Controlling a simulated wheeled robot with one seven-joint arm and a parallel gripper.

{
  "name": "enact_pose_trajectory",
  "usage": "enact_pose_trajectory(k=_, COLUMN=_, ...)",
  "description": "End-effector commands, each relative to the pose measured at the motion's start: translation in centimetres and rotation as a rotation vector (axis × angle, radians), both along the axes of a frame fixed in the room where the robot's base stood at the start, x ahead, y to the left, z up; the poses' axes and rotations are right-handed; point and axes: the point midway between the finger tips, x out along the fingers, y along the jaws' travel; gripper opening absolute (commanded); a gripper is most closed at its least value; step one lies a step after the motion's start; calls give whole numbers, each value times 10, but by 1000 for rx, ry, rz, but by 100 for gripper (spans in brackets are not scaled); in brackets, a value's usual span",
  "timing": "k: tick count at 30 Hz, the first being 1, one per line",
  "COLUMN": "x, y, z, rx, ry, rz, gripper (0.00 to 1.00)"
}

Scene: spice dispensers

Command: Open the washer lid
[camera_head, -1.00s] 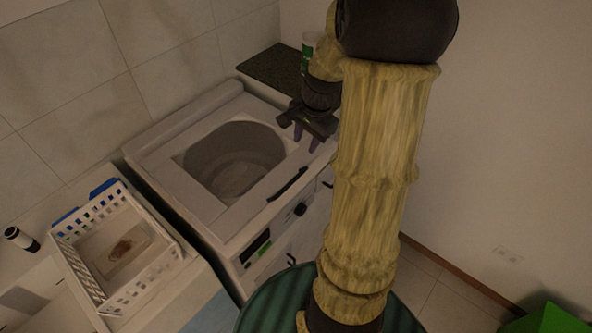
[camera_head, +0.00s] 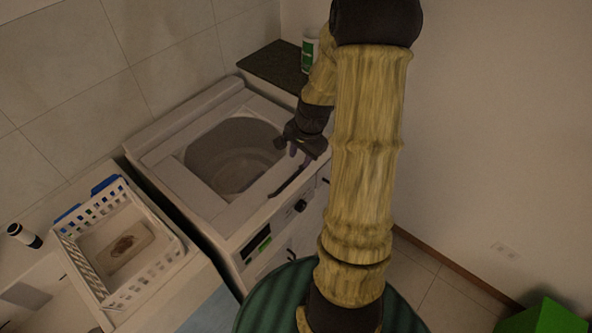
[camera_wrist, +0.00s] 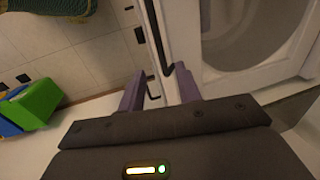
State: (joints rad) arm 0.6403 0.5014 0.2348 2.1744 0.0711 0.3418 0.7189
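The white top-loading washer (camera_head: 155,160) stands left of my arm. Its lid (camera_head: 228,212) lies level on top, with a large round opening or clear window showing the drum; I cannot tell which. A dark bar handle (camera_head: 290,180) lies along the front edge. My gripper (camera_head: 302,152) is over the front right part of the top, near the handle's far end. In the wrist view my gripper (camera_wrist: 160,90) has its purple fingers apart. The dark handle (camera_wrist: 154,38) runs towards the gap between them. No contact is clear.
A white basket (camera_head: 165,272) sits on the counter left of the washer. A dark counter (camera_head: 268,67) with a green-and-white container (camera_head: 309,50) is behind. A green box (camera_head: 545,318) is on the floor at right. The floor between is open.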

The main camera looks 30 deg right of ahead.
Motion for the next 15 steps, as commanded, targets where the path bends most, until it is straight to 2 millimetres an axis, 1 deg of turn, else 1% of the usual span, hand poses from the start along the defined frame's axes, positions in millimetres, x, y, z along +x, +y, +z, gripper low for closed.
enact_pose_trajectory(k=3, x=3, y=1, z=-18, rx=2, ry=4, rz=0, gripper=34)
enact_pose_trajectory(k=15, x=12, y=5, z=-71, rx=1, ry=3, rz=0, gripper=34)
